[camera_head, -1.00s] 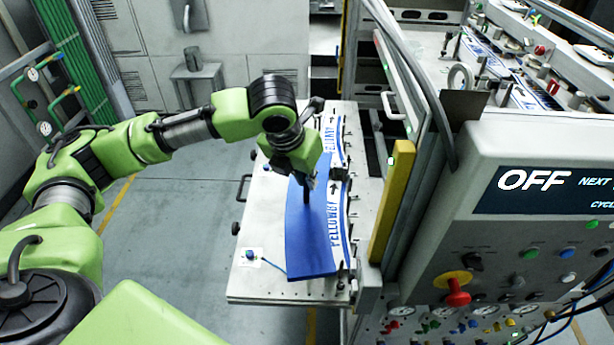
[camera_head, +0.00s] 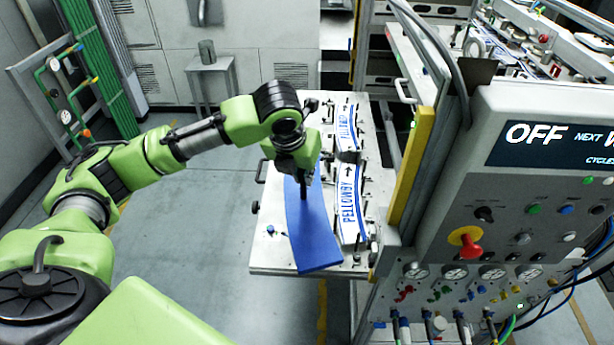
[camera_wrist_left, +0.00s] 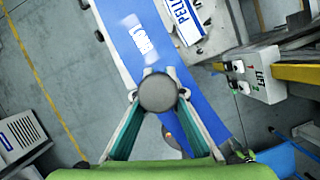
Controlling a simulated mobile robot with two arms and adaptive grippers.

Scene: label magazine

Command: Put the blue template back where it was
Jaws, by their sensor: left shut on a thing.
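The blue template (camera_head: 318,242) is a long, slightly curved blue plate, slanting over the pale metal table (camera_head: 268,258). My left gripper (camera_head: 304,196) is above it, shut on its upright handle; the wrist view shows the round dark handle top (camera_wrist_left: 158,92) between the fingers and the blue plate (camera_wrist_left: 205,112) below. I cannot tell whether the plate touches the table or hangs just above it. The white and blue PELLOWBY label (camera_head: 349,205) lies uncovered to the template's right, with a gap between them. My right gripper is not in view.
A dark clamp block (camera_head: 348,157) and small pins stand along the label. A yellow post (camera_head: 411,165) and the control panel (camera_head: 545,190) with its red button (camera_head: 468,246) stand close on the right. Open floor (camera_head: 205,250) lies left of the table.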

